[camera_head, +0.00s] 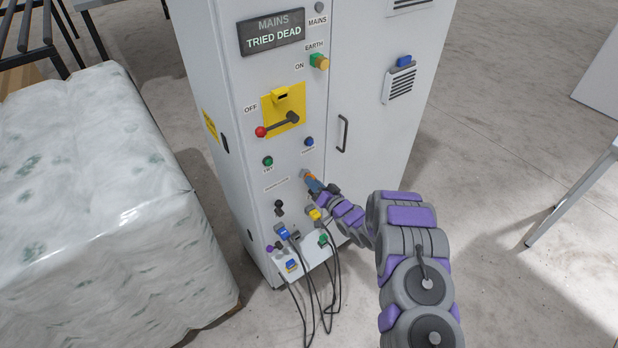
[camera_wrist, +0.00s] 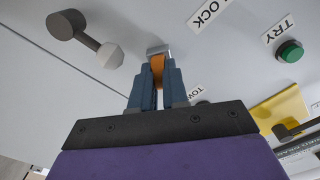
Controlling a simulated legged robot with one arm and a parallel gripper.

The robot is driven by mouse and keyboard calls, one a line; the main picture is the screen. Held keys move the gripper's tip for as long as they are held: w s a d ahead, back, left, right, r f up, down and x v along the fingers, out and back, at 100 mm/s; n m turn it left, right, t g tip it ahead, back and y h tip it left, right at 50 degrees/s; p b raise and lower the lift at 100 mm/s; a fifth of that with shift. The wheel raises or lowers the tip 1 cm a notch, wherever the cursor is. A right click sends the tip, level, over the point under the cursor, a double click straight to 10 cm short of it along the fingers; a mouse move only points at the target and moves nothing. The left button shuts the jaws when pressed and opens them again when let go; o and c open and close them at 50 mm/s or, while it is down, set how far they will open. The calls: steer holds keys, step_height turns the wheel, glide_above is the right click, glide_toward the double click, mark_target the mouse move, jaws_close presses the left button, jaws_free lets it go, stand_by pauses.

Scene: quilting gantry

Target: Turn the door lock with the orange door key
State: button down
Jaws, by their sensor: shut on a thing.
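The orange door key (camera_wrist: 157,68) is between the blue fingertips of my gripper (camera_wrist: 157,88) in the wrist view. My gripper is shut on it. The key's far end meets the metal door lock (camera_wrist: 158,50) on the cabinet front; how deep it sits is hidden. In the head view my gripper (camera_head: 314,184) reaches the lower cabinet front, with a bit of orange (camera_head: 306,174) at its tip. The fingers hide most of the key, and its turn angle is hard to tell.
The cabinet (camera_head: 235,130) shows "TRIED DEAD" on its display (camera_head: 272,33). A red-knobbed lever (camera_head: 278,124), a green TRY button (camera_head: 268,161) and a blue button (camera_head: 309,142) are above. Plugs with cables (camera_head: 310,270) hang below. A wrapped block (camera_head: 90,190) stands left.

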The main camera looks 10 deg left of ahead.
steer(key=shift+m+p, duration=0.8)
steer(key=shift+m, duration=1.1)
steer(key=shift+m+p, duration=0.8)
steer(key=shift+m, duration=1.1)
